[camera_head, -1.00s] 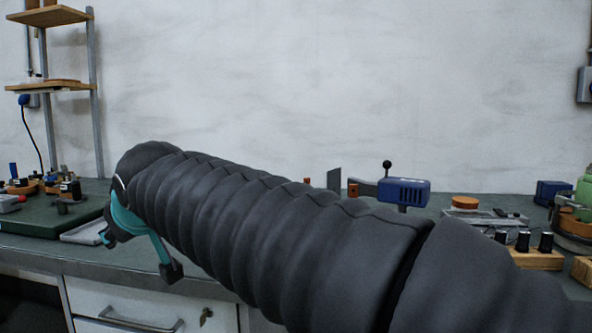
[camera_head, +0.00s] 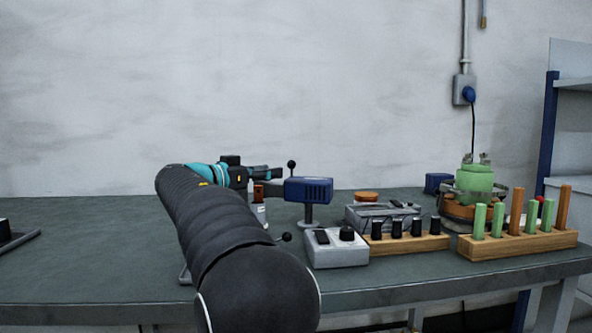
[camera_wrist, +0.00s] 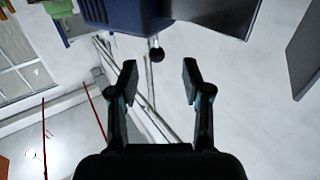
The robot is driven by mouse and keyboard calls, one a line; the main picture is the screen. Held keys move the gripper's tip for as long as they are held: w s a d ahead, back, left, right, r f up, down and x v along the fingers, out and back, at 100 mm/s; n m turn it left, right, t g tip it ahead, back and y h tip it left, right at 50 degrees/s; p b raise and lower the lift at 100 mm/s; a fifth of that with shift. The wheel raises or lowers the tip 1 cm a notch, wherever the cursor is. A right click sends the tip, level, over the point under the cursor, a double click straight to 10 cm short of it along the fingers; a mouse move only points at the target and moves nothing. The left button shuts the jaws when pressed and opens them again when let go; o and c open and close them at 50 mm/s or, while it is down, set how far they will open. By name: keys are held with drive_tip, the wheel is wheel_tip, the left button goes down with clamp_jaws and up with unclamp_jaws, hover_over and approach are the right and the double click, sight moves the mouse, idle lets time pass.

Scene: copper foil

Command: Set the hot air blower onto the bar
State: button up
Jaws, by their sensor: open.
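A blue vented housing (camera_head: 308,190), which looks like the hot air blower, stands on a dark post on the bench. My gripper (camera_head: 280,172) is beside the housing's upper left, pointing right. In the wrist view my gripper (camera_wrist: 159,72) is open, with nothing between its fingers. I cannot tell which part is the bar. My arm hides some of the bench left of the housing.
A grey control box (camera_head: 337,248) stands in front of the housing. To the right are a wooden block with black knobs (camera_head: 408,243), a rack with green and orange pegs (camera_head: 518,240) and a green pot (camera_head: 474,184). The bench top (camera_head: 90,245) is mostly clear at left.

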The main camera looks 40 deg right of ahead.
sight(291, 169)
drive_tip(key=shift+d+p, duration=0.75)
drive_tip(key=shift+d, duration=3.15)
clamp_jaws()
